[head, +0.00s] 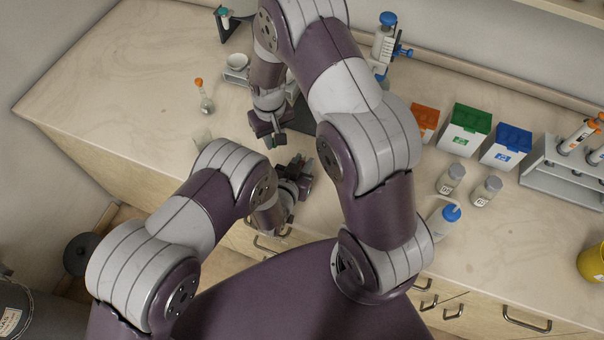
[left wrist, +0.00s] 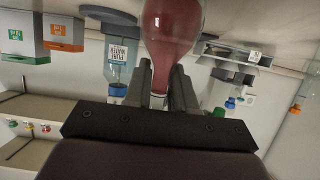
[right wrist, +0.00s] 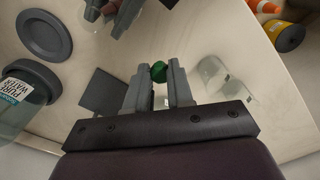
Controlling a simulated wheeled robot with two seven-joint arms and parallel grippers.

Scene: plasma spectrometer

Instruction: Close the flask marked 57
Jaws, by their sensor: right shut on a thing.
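A round flask of dark red liquid (left wrist: 172,30) fills the top middle of the left wrist view. Its neck is between the fingers of my left gripper (left wrist: 162,85), which looks shut on it. No mark can be read on it. In the head view my left gripper (head: 300,178) is near the counter's front edge. My right gripper (right wrist: 157,80) is shut on a small green stopper (right wrist: 158,71). In the head view my right gripper (head: 270,133) is just behind and left of the left one, apart from it. Whether the flask's mouth is open is hidden.
A clear beaker (head: 201,137) and an orange-stoppered flask (head: 206,103) stand to the left. Green (head: 465,130) and blue (head: 506,147) boxes, two jars and a blue-capped wash bottle (head: 444,219) stand to the right.

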